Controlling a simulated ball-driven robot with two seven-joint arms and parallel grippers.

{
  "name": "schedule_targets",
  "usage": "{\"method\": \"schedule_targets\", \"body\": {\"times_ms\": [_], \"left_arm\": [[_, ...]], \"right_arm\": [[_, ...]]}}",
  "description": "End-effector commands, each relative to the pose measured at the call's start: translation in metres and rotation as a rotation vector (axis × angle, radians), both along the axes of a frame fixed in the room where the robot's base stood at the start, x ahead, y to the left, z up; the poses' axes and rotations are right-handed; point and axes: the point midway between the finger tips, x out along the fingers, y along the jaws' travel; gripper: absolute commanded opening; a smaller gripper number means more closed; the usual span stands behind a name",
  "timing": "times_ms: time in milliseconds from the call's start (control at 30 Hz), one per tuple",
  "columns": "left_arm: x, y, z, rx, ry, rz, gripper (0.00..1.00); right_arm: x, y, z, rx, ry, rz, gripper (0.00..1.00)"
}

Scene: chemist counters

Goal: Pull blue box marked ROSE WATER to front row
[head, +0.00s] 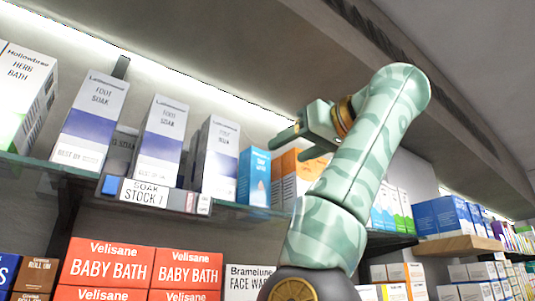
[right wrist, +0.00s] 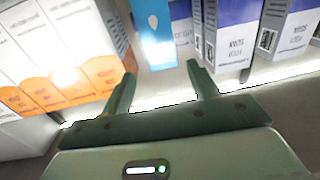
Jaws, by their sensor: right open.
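A small light-blue box (head: 254,177) with a white drop mark stands on the glass shelf, right of the tall foot soak boxes; its lettering is too small to read. My right gripper (head: 287,152) is open and empty, above and to the right of this box in the head view. In the right wrist view the blue box (right wrist: 153,32) shows between and beyond the open fingertips (right wrist: 161,64); I see no contact. Whether this box is marked ROSE WATER cannot be told. My left gripper is not in view.
White-and-purple foot soak boxes (head: 216,158) stand left of the blue box. Orange-and-white boxes (head: 291,176) stand close on its right.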

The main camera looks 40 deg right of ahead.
Motion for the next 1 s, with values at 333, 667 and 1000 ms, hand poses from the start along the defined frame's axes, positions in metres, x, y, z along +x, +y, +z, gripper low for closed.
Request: {"method": "schedule_targets", "body": {"times_ms": [333, 667, 1000], "left_arm": [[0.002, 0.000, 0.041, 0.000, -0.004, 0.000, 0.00], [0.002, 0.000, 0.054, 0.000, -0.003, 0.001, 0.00], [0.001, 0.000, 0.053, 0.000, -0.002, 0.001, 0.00]], "right_arm": [[0.067, -0.002, 0.004, -0.001, 0.002, -0.001, 0.60], [0.094, -0.003, 0.001, -0.002, 0.000, -0.001, 0.60], [0.095, -0.002, 0.000, -0.002, 0.000, 0.000, 0.46]]}}
